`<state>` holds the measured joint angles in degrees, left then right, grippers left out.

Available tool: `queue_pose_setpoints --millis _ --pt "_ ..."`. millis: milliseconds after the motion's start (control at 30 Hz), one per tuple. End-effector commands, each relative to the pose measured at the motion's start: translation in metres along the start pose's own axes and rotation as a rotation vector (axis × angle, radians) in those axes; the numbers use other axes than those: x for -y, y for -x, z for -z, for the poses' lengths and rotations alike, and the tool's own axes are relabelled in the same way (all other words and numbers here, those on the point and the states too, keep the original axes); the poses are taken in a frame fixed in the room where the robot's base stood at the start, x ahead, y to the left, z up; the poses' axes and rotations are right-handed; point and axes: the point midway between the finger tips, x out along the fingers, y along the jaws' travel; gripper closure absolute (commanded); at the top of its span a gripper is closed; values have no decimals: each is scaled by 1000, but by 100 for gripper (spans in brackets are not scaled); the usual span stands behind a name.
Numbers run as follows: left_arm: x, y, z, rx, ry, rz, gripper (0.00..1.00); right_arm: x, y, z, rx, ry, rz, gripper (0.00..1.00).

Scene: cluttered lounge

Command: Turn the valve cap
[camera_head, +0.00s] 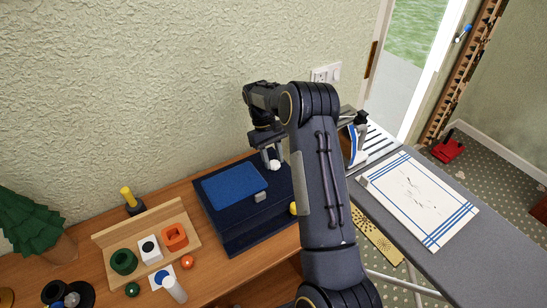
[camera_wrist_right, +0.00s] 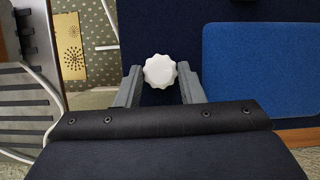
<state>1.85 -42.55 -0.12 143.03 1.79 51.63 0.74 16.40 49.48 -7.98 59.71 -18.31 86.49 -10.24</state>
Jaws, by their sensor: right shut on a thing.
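The valve cap (camera_wrist_right: 160,71) is a white knob with a scalloped rim. In the right wrist view it sits between the two grey fingers of my right gripper (camera_wrist_right: 159,78), which is shut on it. In the head view the white cap (camera_head: 274,166) shows just below the fingers of my right gripper (camera_head: 271,157), over the dark blue board near its back right. What the cap is mounted on is hidden. My left gripper is in neither view.
The dark blue board (camera_head: 236,235) with a lighter blue pad (camera_head: 234,184) lies on the wooden desk. A wooden rack (camera_head: 104,236) with green, white and orange pieces stands left. A grey table with a striped cloth (camera_head: 421,201) is at right. My right arm hides the middle.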

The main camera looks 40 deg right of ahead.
Motion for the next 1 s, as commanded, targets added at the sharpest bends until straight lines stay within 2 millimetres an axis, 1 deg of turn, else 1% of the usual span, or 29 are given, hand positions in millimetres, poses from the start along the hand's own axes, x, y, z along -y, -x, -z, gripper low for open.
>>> queue_pose_setpoints --millis 200,400,867,900,1000 --pt "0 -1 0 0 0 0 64 1 1 0 -3 97 -42 88" --pt "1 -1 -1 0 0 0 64 1 1 0 -3 141 -60 88" --pt "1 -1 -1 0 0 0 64 1 1 0 -4 152 -65 88" --pt "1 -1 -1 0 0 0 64 1 1 0 -4 152 -65 64" --pt "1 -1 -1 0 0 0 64 1 1 0 -3 152 -64 51"
